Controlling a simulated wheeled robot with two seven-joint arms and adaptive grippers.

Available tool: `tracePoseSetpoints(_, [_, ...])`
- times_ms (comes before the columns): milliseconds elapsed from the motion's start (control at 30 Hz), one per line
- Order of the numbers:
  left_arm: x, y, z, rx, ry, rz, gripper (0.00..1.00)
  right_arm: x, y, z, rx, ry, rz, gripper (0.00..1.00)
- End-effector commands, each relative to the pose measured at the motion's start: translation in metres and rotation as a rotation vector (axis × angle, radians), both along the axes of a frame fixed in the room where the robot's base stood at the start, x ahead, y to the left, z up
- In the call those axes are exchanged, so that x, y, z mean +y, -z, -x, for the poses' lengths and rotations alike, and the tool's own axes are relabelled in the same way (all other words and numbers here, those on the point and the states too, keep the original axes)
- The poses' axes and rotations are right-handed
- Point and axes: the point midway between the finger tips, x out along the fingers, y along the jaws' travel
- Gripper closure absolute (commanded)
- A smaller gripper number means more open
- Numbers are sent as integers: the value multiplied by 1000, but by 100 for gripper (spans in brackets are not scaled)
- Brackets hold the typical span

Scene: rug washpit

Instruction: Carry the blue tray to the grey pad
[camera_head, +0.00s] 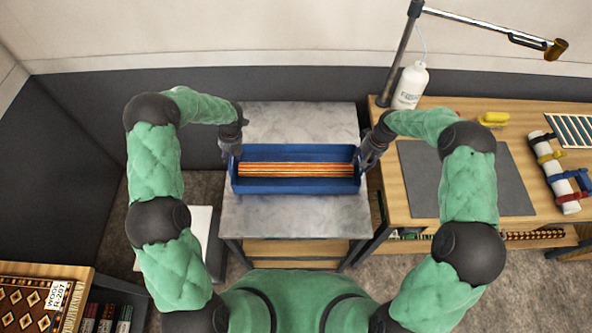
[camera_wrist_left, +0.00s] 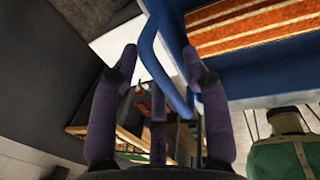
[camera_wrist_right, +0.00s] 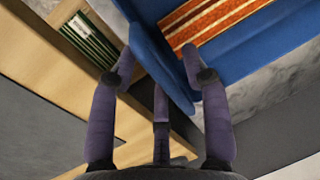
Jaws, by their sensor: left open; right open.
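The blue tray (camera_head: 297,186) sits on the grey marbled table in the middle of the head view, with an orange striped textile (camera_head: 297,170) lying in it. The grey pad (camera_head: 416,172) lies flat on the wooden bench to the right. My left gripper (camera_head: 232,156) is open at the tray's left end; in the left wrist view its fingers stand either side of the tray's blue handle (camera_wrist_left: 150,55). My right gripper (camera_head: 365,160) is open at the right end; in the right wrist view its fingers stand either side of the blue handle (camera_wrist_right: 158,65). Contact cannot be told.
The marbled table (camera_head: 300,122) has free room behind the tray. On the wooden bench (camera_head: 390,110) are a white bottle (camera_head: 410,86), a yellow item (camera_head: 493,119) and a strapped white roll (camera_head: 556,175). A lamp arm (camera_head: 480,25) hangs over the bench. A gap separates table and bench.

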Motion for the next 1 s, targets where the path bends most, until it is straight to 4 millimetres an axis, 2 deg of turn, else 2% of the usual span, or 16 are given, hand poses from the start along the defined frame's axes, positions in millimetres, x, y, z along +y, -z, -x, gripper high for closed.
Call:
tracePoseSetpoints(133, [0, 0, 0, 0, 0, 0, 54, 0, 0, 0, 0, 0, 0, 53])
tracePoseSetpoints(167, [0, 0, 0, 0, 0, 0, 59, 0, 0, 0, 0, 0, 0, 58])
tracePoseSetpoints(300, [0, 0, 0, 0, 0, 0, 99, 0, 0, 0, 0, 0, 0, 98])
tracePoseSetpoints(333, [0, 0, 0, 0, 0, 0, 100, 0, 0, 0, 0, 0, 0, 100])
tracePoseSetpoints(767, [0, -2, -1, -1, -1, 0, 100, 0, -2, -1, -2, 0, 0, 100])
tracePoseSetpoints(1000, [0, -10, -1, -2, -1, 0, 100, 0, -10, -1, -2, 0, 0, 100])
